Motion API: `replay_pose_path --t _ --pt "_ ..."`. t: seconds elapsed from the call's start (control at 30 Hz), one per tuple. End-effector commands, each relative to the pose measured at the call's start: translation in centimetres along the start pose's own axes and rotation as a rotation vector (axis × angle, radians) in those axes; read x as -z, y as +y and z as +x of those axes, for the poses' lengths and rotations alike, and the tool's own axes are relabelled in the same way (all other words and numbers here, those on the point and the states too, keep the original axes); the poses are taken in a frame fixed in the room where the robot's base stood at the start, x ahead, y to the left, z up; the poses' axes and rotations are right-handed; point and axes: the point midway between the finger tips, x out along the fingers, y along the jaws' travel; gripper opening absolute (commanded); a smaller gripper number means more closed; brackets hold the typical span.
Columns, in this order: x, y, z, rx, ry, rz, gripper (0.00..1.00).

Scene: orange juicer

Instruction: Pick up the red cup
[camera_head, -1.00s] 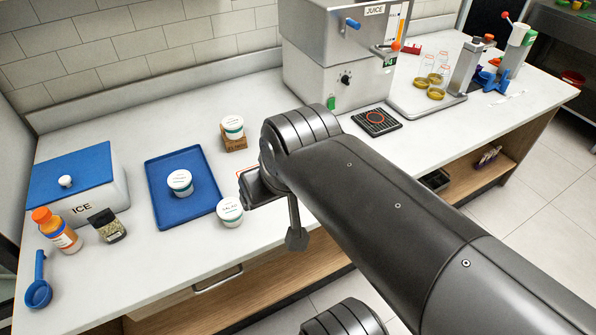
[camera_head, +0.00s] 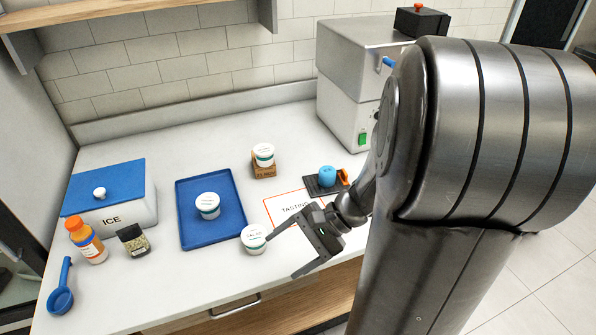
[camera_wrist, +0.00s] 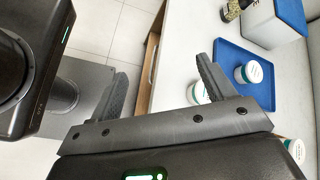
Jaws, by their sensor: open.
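I cannot make out a red cup in either current view. My gripper (camera_head: 284,256) is open, above the counter's front edge, with its fingers pointing left. Its two fingers also show in the wrist view (camera_wrist: 160,84), with nothing held between them. A white lidded tub (camera_head: 254,239) stands on the counter close to one fingertip. In the wrist view that tub (camera_wrist: 193,95) is partly hidden behind the right finger. A second white tub (camera_head: 207,206) sits on the blue tray (camera_head: 187,232). A third (camera_head: 263,154) stands on a small wooden block (camera_head: 264,171).
A blue cup-like object (camera_head: 327,176) sits on a dark pad behind my gripper. A tasting mat (camera_head: 284,207) lies partly under my arm. An ice box (camera_head: 130,210), orange-capped bottle (camera_head: 86,240), jar (camera_head: 134,242) and blue scoop (camera_head: 61,298) stand left. My arm hides the counter's right side.

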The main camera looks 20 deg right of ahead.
Motion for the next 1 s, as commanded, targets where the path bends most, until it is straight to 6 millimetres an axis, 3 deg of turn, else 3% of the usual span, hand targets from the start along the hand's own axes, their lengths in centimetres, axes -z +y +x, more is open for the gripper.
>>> replay_pose_path --t 0.27,0.47,0.8,1.0 --pt "5.7 -0.3 -1.1 0.385 -0.133 0.342 0.75" --pt "10.8 0.8 -3.1 0.690 -0.180 0.564 0.75" --pt "19.7 6.8 -7.1 1.206 -0.159 0.887 0.75" --pt "22.1 9.8 -8.1 1.364 -0.126 0.979 0.75"
